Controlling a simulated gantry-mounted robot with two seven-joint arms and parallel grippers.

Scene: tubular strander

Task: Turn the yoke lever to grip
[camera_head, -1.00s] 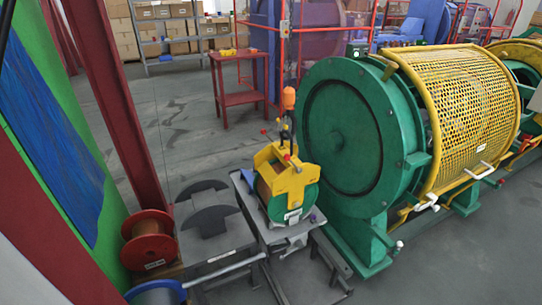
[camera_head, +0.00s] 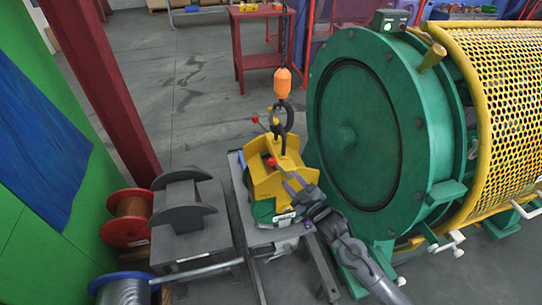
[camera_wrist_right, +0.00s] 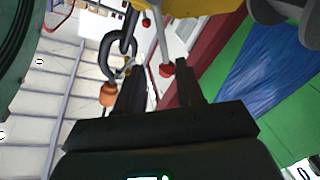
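The yellow yoke (camera_head: 290,172) sits over a green bobbin on a small grey stand, left of the big green wheel. Short levers with ball knobs rise from it; one red knob (camera_head: 271,162) is near its middle and another red knob (camera_head: 255,118) is higher. My right gripper (camera_head: 293,181) is at the yoke's front right side, open. Which knob this is, I cannot tell. My left gripper is not in view.
A dark hook (camera_head: 284,135) under an orange hoist block (camera_head: 282,83) hangs at the yoke's top. The green wheel (camera_head: 350,130) and yellow mesh guard (camera_head: 500,110) stand right. A dark cradle (camera_head: 183,205) and red spool (camera_head: 130,217) stand left.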

